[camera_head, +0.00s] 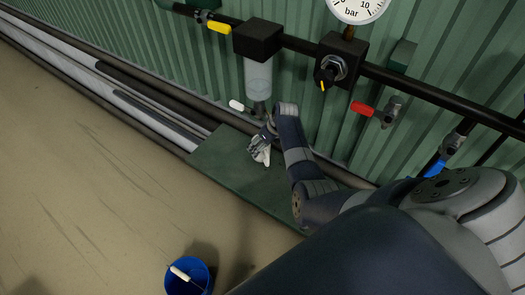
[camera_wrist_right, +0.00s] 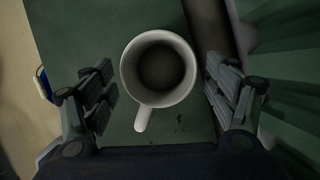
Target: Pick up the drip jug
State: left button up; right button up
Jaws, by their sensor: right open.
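The drip jug (camera_wrist_right: 158,70) is a white round cup with a handle pointing toward the bottom of the right wrist view. I look down into its dark, shaded inside. It stands on a dark green mat (camera_head: 222,158). My right gripper (camera_wrist_right: 162,92) is open, with one finger on each side of the jug and a small gap showing on both sides. In the head view my right gripper (camera_head: 261,149) is low over the mat, below the clear filter bowl (camera_head: 258,80). There the jug is hard to tell from the pale gripper parts. My left gripper is not in view.
A blue bucket (camera_head: 188,278) stands on the floor in front. A black pipe with a gauge (camera_head: 357,8), a yellow lever (camera_head: 219,27) and a red lever (camera_head: 362,108) runs along the green corrugated wall. The floor at left is clear.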

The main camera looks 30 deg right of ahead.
jog(key=c, duration=1.2)
jog(key=shift+c, duration=0.2)
